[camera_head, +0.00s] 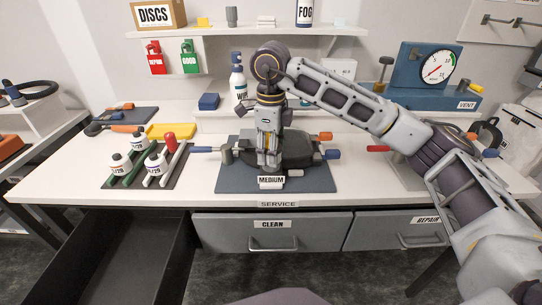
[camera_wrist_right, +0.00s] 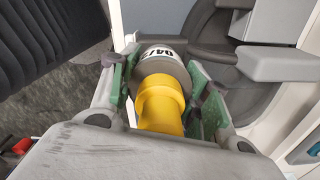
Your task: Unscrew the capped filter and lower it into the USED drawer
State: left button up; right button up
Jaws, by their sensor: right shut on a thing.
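The filter (camera_wrist_right: 166,52) shows in the wrist view as a grey body with a white label starting "04/" and a yellow cap (camera_wrist_right: 160,103). My right gripper (camera_head: 268,163) points down at the dark unit (camera_head: 298,150) marked MEDIUM. In the wrist view its green-padded fingers (camera_wrist_right: 162,80) are shut on the filter from both sides. In the head view the gripper hides the filter; I cannot tell whether it is still joined to the unit. An open, empty black drawer (camera_head: 125,262) is at lower left; its label is out of sight. My left gripper is not in view.
The drawers marked CLEAN (camera_head: 272,232) and REPAIR (camera_head: 398,230) are shut. A rack (camera_head: 135,165) with several white-labelled filters stands left of the unit. A blue gauge block marked VENT (camera_head: 425,75) is at back right. My right arm crosses above the bench's right side.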

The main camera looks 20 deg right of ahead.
jog(key=shift+n+b, duration=0.35)
jog(key=shift+n, duration=1.55)
jog(key=shift+n+b, duration=0.35)
jog(key=shift+n, duration=3.65)
jog(key=shift+n+b, duration=0.5)
jog(key=shift+n, duration=1.5)
jog(key=o, duration=1.2)
